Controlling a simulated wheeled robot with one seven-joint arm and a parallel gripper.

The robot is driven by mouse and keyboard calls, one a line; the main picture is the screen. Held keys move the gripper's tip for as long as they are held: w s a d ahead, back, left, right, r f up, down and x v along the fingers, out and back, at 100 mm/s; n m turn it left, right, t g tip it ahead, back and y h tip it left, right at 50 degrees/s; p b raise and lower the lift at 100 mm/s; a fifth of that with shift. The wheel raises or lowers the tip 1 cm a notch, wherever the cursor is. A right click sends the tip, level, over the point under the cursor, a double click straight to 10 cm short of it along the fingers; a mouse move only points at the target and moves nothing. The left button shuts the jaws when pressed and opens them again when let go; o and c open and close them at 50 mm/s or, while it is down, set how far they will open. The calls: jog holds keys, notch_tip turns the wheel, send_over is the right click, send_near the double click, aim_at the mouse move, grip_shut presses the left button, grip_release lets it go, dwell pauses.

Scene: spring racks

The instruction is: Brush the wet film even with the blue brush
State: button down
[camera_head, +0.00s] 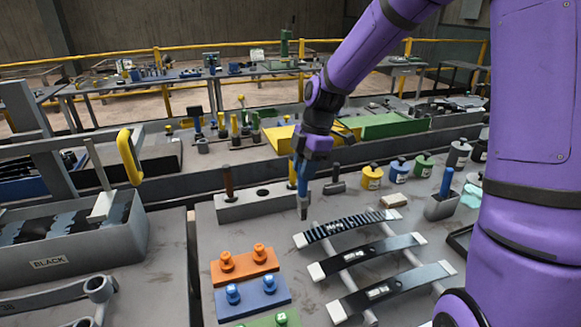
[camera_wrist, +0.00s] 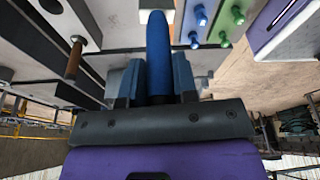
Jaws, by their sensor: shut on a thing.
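My gripper (camera_head: 302,160) is shut on the blue brush (camera_head: 304,188), which hangs nearly upright with its dark tip down. In the wrist view the blue handle (camera_wrist: 158,50) stands between the two fingers. Three dark leaf springs lie on a pale rack (camera_head: 316,232) on the bench at right. The farthest spring (camera_head: 347,226) has a dark, striped, uneven coat.
A grey holder block (camera_head: 240,207) has an empty hole between a brown-handled brush (camera_head: 228,181) and a yellow-handled one (camera_head: 292,173). Orange (camera_head: 240,268) and blue (camera_head: 250,297) peg blocks lie left of the springs. Paint cans (camera_head: 372,178) stand behind. A tank marked BLACK (camera_head: 80,250) is at left.

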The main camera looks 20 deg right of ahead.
aim_at(304, 195)
jog(key=shift+f, duration=0.1)
jog(key=shift+f, duration=4.3)
